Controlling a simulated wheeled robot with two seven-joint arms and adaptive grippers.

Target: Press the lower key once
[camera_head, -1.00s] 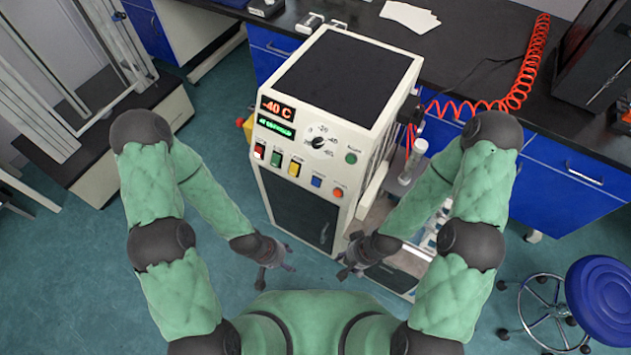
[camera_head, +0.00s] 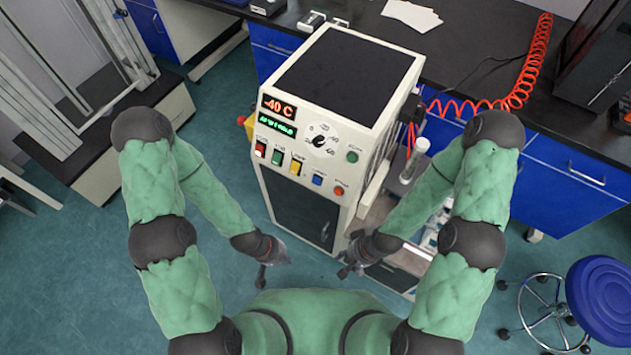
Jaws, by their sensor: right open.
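The white rheometer cabinet (camera_head: 372,110) stands in front of me with its control panel facing me. The panel has a red -40 C display (camera_head: 278,106) above a green display (camera_head: 277,124). Below them is a row of keys: red (camera_head: 260,149), green (camera_head: 277,156), yellow (camera_head: 296,166), blue (camera_head: 317,180) and orange-red (camera_head: 339,190). A dial (camera_head: 319,141) and a round green key (camera_head: 352,156) sit higher right. My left gripper (camera_head: 268,275) hangs below and left of the panel, its opening unclear. My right gripper (camera_head: 347,267) is open below the panel. Neither touches a key.
A dark bench (camera_head: 470,75) with blue drawers (camera_head: 568,185) runs behind and right, with a coiled red hose (camera_head: 510,101) on it. A blue stool (camera_head: 603,292) stands at lower right. A grey frame stand (camera_head: 95,140) is at left. Floor is clear left of the cabinet.

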